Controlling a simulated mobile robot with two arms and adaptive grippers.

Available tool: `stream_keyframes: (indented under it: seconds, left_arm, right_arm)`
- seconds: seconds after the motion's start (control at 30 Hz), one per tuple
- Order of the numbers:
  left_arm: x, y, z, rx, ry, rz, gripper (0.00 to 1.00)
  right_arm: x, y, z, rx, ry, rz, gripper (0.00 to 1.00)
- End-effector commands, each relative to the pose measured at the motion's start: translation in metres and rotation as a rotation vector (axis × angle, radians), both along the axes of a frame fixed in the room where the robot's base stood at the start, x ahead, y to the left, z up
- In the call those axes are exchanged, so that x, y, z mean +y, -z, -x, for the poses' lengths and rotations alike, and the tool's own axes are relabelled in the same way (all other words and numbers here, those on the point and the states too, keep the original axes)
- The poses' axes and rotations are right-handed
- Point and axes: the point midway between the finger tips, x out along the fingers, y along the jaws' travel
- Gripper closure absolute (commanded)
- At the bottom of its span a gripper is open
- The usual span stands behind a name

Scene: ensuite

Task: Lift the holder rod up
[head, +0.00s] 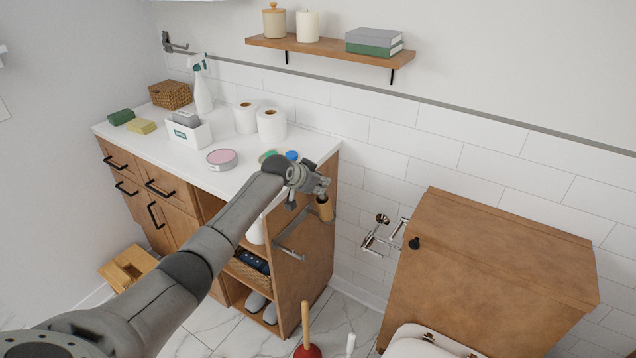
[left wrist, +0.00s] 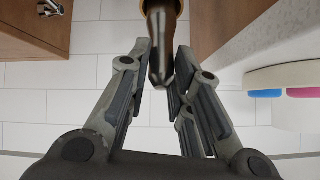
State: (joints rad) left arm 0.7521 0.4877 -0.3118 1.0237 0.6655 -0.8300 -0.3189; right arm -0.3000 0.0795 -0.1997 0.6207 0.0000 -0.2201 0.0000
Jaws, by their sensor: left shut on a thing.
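My left gripper (head: 308,180) is over the front right corner of the counter. It is shut on the metal end of a short rod, which I take for the holder rod (left wrist: 160,68). A tan tube-like sleeve (head: 325,208) surrounds the rod and hangs below the fingers, slightly tilted. In the left wrist view the rod's narrow tip sits between the fingertips (left wrist: 160,75); the rest runs out of the top edge. The metal wall holder (head: 385,236) is below and right of the gripper, apart from the rod. My right gripper is not in view.
The wooden cabinet (head: 308,262) has a metal bar on its side. White rolls (head: 271,126) and a pink-topped tin (head: 222,159) stand on its counter. A wooden box-like unit (head: 490,265) is at right, a plunger (head: 306,345) below. The wall above the holder is clear.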

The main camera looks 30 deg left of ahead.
Motion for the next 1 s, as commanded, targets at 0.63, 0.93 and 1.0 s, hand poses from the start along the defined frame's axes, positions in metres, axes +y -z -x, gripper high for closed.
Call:
stream_keyframes:
  seconds: [0.63,0.93,1.0]
  left_arm:
    - [0.001,-0.003,-0.001,-0.006,-0.002,-0.001,0.58]
    - [0.003,-0.016,0.017,-0.005,0.000,-0.003,0.58]
    - [0.004,-0.022,0.024,-0.007,-0.001,-0.003,0.58]
  right_arm:
    - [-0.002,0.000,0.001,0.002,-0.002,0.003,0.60]
    - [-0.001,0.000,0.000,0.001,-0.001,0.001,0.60]
    - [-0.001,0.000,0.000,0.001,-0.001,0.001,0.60]
